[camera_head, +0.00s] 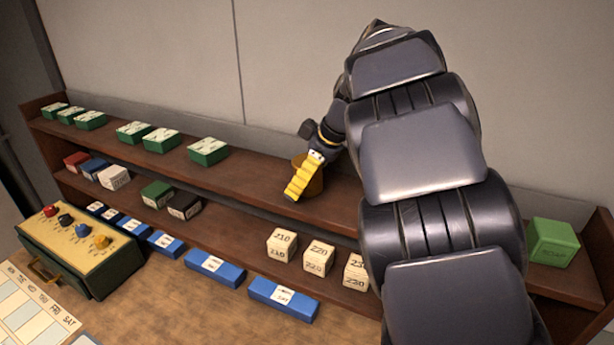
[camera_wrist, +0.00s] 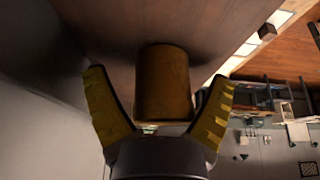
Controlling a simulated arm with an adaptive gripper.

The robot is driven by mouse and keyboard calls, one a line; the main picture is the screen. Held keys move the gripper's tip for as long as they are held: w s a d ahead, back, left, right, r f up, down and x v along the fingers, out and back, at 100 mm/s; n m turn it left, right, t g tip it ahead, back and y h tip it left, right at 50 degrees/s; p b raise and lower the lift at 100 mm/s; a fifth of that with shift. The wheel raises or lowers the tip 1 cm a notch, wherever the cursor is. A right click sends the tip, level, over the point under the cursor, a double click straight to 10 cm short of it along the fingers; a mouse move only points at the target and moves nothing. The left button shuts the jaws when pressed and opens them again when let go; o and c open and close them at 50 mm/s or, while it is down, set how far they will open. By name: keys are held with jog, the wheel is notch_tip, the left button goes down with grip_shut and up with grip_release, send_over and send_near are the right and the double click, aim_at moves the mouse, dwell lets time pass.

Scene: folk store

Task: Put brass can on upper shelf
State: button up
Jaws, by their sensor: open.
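The brass can (camera_head: 316,183) is a dull gold cylinder at the upper shelf (camera_head: 258,172), right of the green boxes. It appears to stand upright on the board, though its base is partly hidden by my gripper. My gripper (camera_head: 304,177) is at the can, with one yellow finger in front of it. In the wrist view, the brass can (camera_wrist: 163,82) lies between the two spread yellow fingers of my gripper (camera_wrist: 161,80). Gaps show on both sides of the can, so the fingers are open and apart from it.
Several green boxes (camera_head: 208,151) stand left on the upper shelf. The lower shelf holds coloured boxes (camera_head: 157,194). White numbered blocks (camera_head: 282,245) and blue boxes (camera_head: 215,267) stand in front. A green soap block (camera_head: 552,242) is at right. A control box (camera_head: 80,250) stands left.

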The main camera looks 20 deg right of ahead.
jog(key=shift+r, duration=0.1)
jog(key=v, duration=1.2)
jog(key=s+a+f+m+g+h, duration=0.1)
jog(key=s+a+f+m, duration=0.2)
jog(key=s+f, duration=0.3)
jog(key=s+a+f+m+g+h, duration=0.1)
jog(key=s+f, duration=0.4)
jog(key=s, duration=0.8)
jog(key=s+a+f+m+g+h, duration=0.1)
jog(key=s+a+f+m+g, duration=0.2)
jog(key=s, duration=0.7)
jog(key=a+f+m, duration=0.2)
jog(key=a+f, duration=0.1)
jog(key=shift+f+h, duration=0.3)
jog(key=shift+f, duration=0.1)
